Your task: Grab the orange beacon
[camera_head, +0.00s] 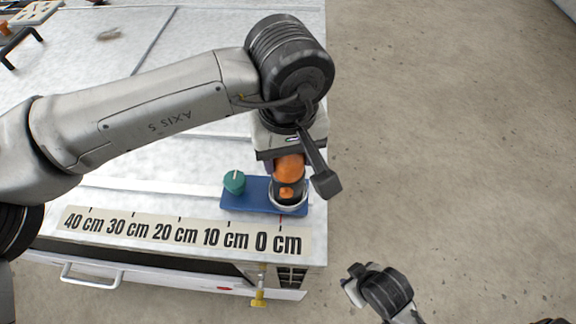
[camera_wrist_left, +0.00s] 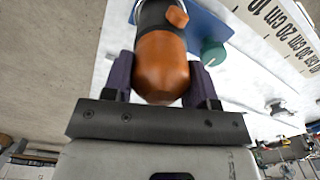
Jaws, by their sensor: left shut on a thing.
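The orange beacon (camera_head: 289,168) has a rounded orange top and a dark body with a small orange patch. It stands at the right end of a blue plate (camera_head: 247,194), near the table's right edge, with a pale ring around its base. My left gripper (camera_wrist_left: 161,80) is shut on the beacon's orange top, one purple-padded finger on each side in the left wrist view. In the head view the gripper (camera_head: 290,158) comes down on the beacon from above and hides part of its top. My right gripper (camera_head: 355,282) shows only partly at the bottom, over the floor, apart from the table.
A green knob (camera_head: 234,182) sits on the blue plate, left of the beacon. A centimetre scale (camera_head: 180,232) runs along the table's front edge. A yellow-handled valve (camera_head: 258,297) hangs below that edge. The floor (camera_head: 450,130) to the right is clear.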

